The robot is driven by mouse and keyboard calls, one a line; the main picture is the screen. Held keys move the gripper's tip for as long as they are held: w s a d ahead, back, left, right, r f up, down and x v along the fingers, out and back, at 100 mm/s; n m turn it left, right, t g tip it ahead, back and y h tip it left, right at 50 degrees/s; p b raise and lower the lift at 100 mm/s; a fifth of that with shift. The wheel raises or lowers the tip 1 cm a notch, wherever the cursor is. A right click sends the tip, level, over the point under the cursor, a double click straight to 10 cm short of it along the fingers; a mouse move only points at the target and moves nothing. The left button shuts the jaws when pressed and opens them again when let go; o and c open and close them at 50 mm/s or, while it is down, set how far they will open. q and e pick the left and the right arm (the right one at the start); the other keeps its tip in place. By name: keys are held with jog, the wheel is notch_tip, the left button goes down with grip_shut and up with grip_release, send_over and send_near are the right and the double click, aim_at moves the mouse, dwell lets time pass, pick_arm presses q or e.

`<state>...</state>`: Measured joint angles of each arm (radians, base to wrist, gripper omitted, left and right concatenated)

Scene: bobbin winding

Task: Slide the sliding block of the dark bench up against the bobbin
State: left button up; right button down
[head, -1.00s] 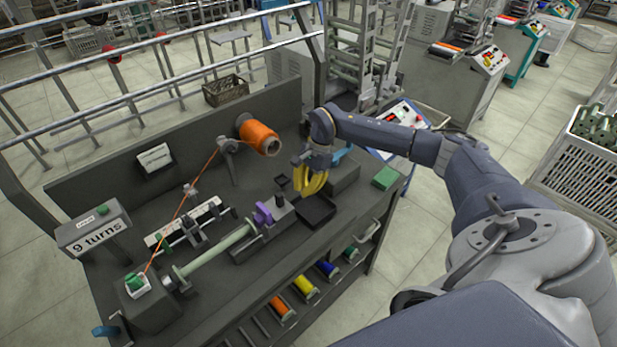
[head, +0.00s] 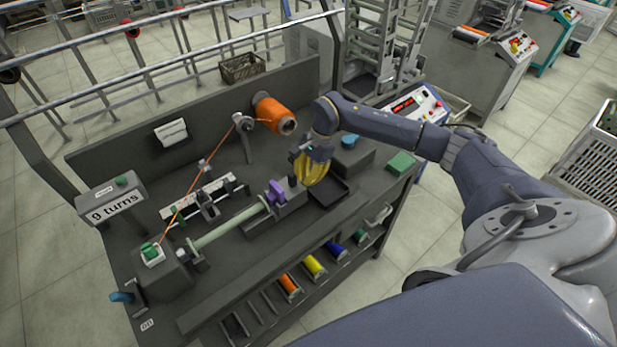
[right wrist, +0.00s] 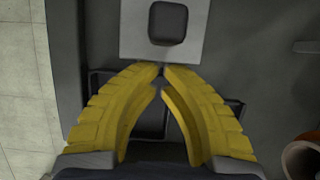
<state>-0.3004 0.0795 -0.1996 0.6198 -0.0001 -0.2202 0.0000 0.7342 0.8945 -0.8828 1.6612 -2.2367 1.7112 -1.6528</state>
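The dark bench (head: 240,275) carries a pale green rod-like bobbin (head: 231,226), lying along its front. At the bobbin's right end is the grey sliding block (head: 290,199), with a purple part (head: 275,191) and a dark upright post. I cannot tell whether block and bobbin touch. My right gripper (head: 308,182) has yellow fingers and is just right of the block. In the right wrist view, the fingertips (right wrist: 162,73) meet or nearly meet with nothing visible between them. A light grey plate with a dark square post (right wrist: 168,22) lies just beyond them. My left gripper is out of view.
An orange thread spool (head: 273,114) stands behind, its thread running to the left end. A dark tray (head: 330,193) lies beneath and right of my right gripper. A green block (head: 402,163) sits at the right edge. Coloured spools (head: 315,267) lie on the lower shelf.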

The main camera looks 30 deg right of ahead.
aim_at(297, 185)
jog(key=shift+s+a, duration=0.15)
jog(key=shift+a, duration=0.65)
jog(key=shift+s+a, duration=0.1)
jog(key=shift+a, duration=0.65)
